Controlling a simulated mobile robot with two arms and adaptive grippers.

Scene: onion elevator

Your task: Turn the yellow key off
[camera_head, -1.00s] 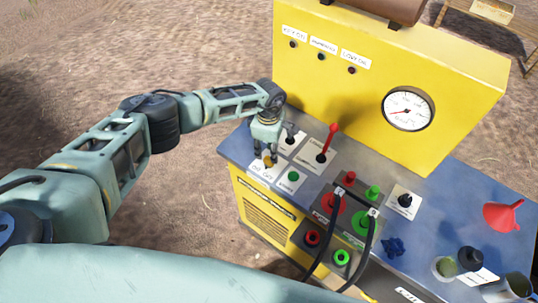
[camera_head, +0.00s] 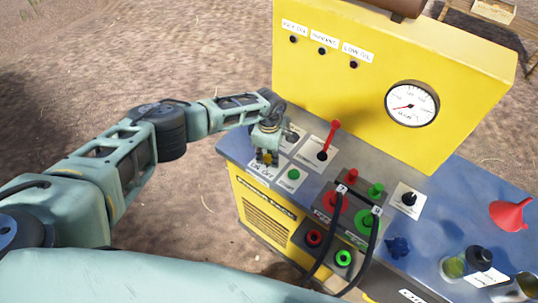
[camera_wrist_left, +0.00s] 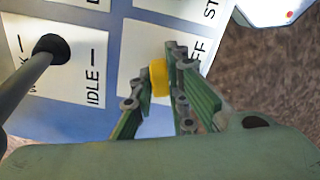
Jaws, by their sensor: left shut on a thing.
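The yellow key (camera_wrist_left: 159,78) sits on its white label plate, where "FF" of a word shows in the left wrist view. In the head view only a small part of the yellow key (camera_head: 268,159) shows under the fingers, at the left front corner of the blue panel. My left gripper (camera_head: 267,157) points down at it. In the left wrist view the fingers of the left gripper (camera_wrist_left: 160,90) are shut on the key, one on each side. The right gripper is not in view.
A green start button (camera_head: 293,174) is just right of the key. A black-knobbed lever (camera_head: 292,137) and a red lever (camera_head: 331,138) stand behind it. Black cables (camera_head: 371,240) run over red and green terminals. A red funnel (camera_head: 508,214) is far right.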

